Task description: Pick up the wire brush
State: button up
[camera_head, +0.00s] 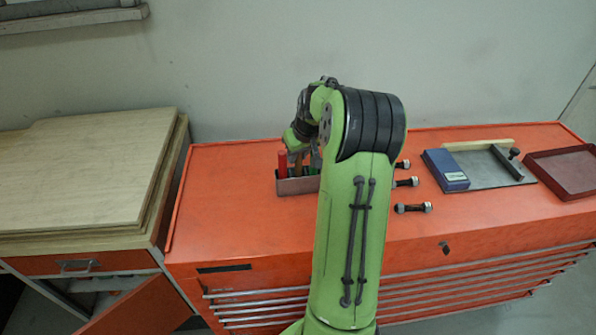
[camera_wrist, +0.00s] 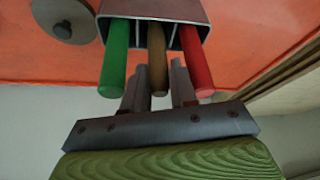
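A holder with dividers (camera_head: 298,187) stands on the orange cabinet top, and its rim (camera_wrist: 190,10) shows in the wrist view. Three handles stick out of it: green (camera_wrist: 115,60), brown (camera_wrist: 156,58) and red (camera_wrist: 195,60). The brown one looks wooden and may be the wire brush; the tool heads are hidden inside the holder. My gripper (camera_wrist: 158,83) is at the handle ends, its two fingers apart, one on each side of the brown handle in the picture. A small gap shows at the right finger; contact on the left is unclear. My arm partly covers the holder in the head view.
Several bolts (camera_head: 412,207) lie right of my arm. Further right are a blue box (camera_head: 446,170) on a grey plate (camera_head: 487,168) and a dark red tray (camera_head: 566,188). A wooden-topped cabinet (camera_head: 85,170) stands left. The orange top's front left (camera_head: 235,225) is clear.

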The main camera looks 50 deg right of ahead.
jog(key=shift+s+r, duration=0.1)
jog(key=shift+s, duration=0.05)
jog(key=shift+c, duration=0.4)
grip_shut()
